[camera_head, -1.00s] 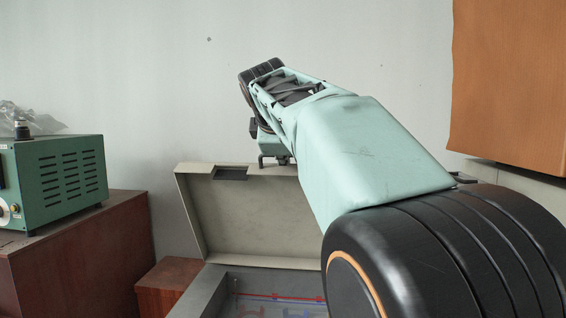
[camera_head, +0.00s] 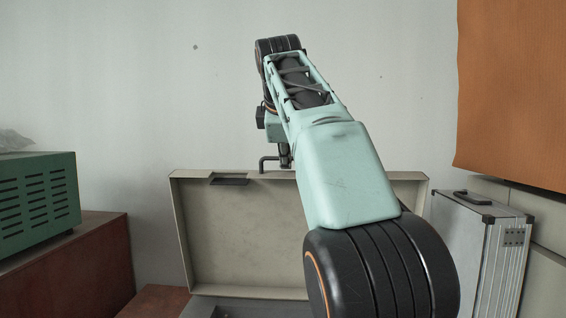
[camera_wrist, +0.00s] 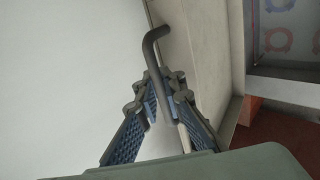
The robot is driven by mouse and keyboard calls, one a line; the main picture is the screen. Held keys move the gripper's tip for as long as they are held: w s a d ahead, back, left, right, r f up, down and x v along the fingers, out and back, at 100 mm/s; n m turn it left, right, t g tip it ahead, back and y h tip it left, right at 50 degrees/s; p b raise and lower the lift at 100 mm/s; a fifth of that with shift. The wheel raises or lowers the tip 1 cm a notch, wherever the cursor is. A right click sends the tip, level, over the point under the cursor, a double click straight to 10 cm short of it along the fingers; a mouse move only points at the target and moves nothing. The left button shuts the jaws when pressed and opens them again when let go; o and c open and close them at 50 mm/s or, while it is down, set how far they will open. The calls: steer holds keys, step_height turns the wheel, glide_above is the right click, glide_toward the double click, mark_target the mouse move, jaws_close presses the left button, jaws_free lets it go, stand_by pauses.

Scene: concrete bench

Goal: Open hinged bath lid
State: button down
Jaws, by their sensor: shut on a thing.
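The beige hinged lid (camera_head: 240,235) stands raised, close to upright, with its inner face towards me in the head view. It also shows as a pale slanting panel in the wrist view (camera_wrist: 207,50). A dark bent handle (camera_head: 266,162) sits at its top edge. My gripper (camera_wrist: 160,84) is shut on this handle (camera_wrist: 152,42), its fingers on either side of the bar. In the head view my arm hides part of the lid, and the fingers are hard to make out. The grey bath (camera_head: 250,309) shows only as a strip below the lid.
A green vented instrument (camera_head: 40,200) stands on a reddish-brown cabinet (camera_head: 85,265) at left. A silver case (camera_head: 480,250) stands close to the lid's right side. An orange-brown panel (camera_head: 515,80) hangs at upper right. The wall (camera_head: 120,100) rises behind the lid.

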steer(key=shift+r, duration=0.25)
steer(key=c, duration=2.4)
jaws_free()
steer(key=o, duration=0.3)
steer(key=shift+s, duration=0.1)
steer(key=shift+f, duration=0.1)
steer(key=v, duration=0.7)
steer(key=shift+r, duration=0.2)
steer(key=shift+s, duration=0.1)
